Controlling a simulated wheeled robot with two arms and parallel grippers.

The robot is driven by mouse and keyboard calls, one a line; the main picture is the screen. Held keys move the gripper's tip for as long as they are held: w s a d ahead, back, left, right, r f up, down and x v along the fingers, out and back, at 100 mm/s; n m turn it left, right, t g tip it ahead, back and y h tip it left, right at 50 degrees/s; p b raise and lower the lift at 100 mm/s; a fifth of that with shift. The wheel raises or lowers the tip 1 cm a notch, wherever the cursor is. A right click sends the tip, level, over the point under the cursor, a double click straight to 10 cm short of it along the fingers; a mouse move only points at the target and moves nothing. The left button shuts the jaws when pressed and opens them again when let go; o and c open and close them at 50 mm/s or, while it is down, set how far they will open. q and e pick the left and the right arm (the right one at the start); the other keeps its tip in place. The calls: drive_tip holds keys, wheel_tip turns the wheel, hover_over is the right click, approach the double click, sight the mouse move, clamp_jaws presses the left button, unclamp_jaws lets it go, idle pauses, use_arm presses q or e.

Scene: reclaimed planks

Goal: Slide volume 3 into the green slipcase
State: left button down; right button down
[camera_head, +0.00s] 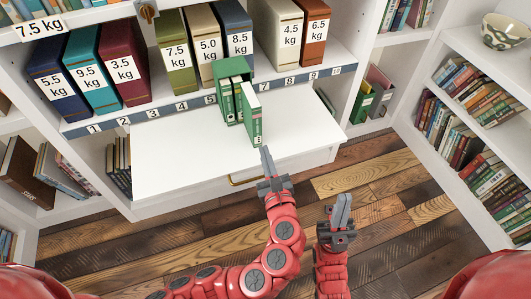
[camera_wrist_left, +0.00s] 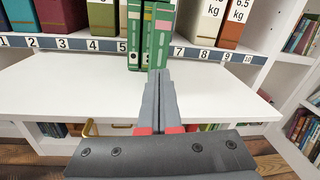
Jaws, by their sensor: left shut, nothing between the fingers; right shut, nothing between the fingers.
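The green slipcase (camera_head: 233,67) stands upright on the white pull-out board, with green volumes in its left part. Volume 3 (camera_head: 254,125), a green book with a pale top, stands upright at the slipcase's right side and sticks out toward me; how deep its back end sits inside is hidden. My left gripper (camera_head: 266,154) is shut and empty, its tips just in front of the lower spine of volume 3. In the left wrist view the tips (camera_wrist_left: 158,76) overlap the base of volume 3 (camera_wrist_left: 160,42); contact is unclear. My right gripper (camera_head: 341,205) is shut and empty, over the floor.
The white board (camera_head: 180,160) is clear left and right of the slipcase. Behind it, a numbered shelf edge (camera_head: 165,110) runs below books with weight labels, such as an olive one (camera_head: 177,55). A drawer with a brass handle (camera_head: 244,180) is below. Bookcases stand at both sides.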

sight(257, 129)
use_arm(q)
drive_tip(key=shift+x, duration=2.95)
drive_tip(key=shift+w+a, duration=0.1)
drive_tip(key=shift+w, duration=0.25)
drive_tip(key=shift+s, duration=0.1)
